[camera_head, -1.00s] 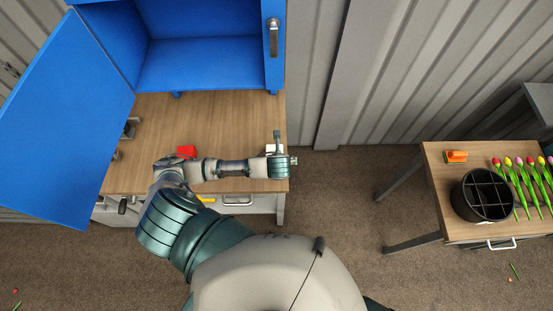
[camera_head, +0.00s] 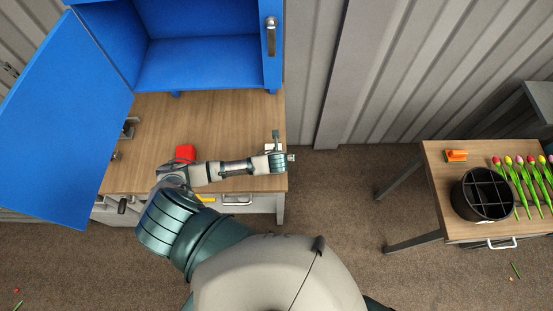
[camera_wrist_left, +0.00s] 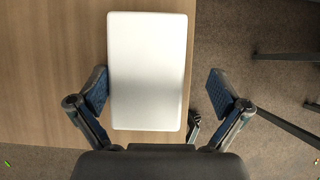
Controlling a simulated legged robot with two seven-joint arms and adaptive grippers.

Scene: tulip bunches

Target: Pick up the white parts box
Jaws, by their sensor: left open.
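The white parts box (camera_wrist_left: 150,70) is a flat, pale rectangle on the wooden bench top, near its right edge, in the left wrist view. In the head view only a small part of the white box (camera_head: 268,147) shows beside my left gripper (camera_head: 276,138). In the wrist view my left gripper (camera_wrist_left: 158,92) is open, with one finger on each side of the box's near part. The left finger appears close to the box's left edge; the right finger has a wider gap. Whether either finger touches it cannot be told. My right gripper is not in view.
A red box (camera_head: 185,152) sits on the bench (camera_head: 150,135) beside my left forearm. A blue cabinet (camera_head: 200,62) with an open door stands at the back. At right, a table (camera_head: 437,182) holds a black divided pot (camera_head: 483,217), tulips (camera_head: 520,185) and an orange object (camera_head: 456,155).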

